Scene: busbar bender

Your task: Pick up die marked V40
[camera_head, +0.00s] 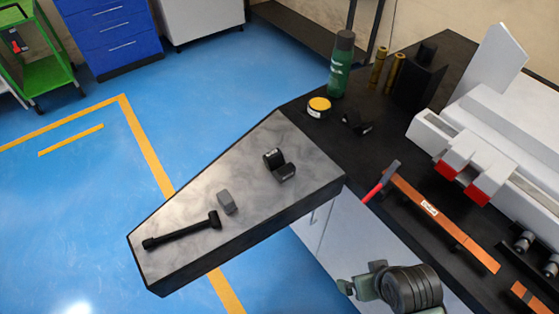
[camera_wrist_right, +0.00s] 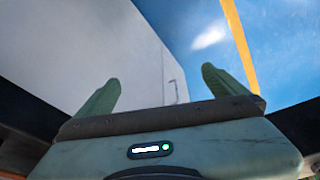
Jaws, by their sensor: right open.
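A black two-part block (camera_head: 280,166) lies on the grey worktop at the left end of the bench. It has small pale labels, too small to read, so I cannot tell whether it is the die marked V40. A smaller grey block (camera_head: 226,203) sits to its lower left, with no readable mark. My right gripper (camera_head: 360,281) is low in the head view, in front of the bench and well apart from both blocks. In the right wrist view its two green fingers (camera_wrist_right: 158,88) are spread with nothing between them. My left gripper is not in view.
A black hammer-like tool (camera_head: 182,231) lies near the worktop's left end. A green bottle (camera_head: 341,64), a yellow-topped round tin (camera_head: 319,106) and a red-handled tool (camera_head: 378,184) stand or lie on the black bench. A white machine (camera_head: 500,140) and copper-coloured bar (camera_head: 440,218) occupy the right.

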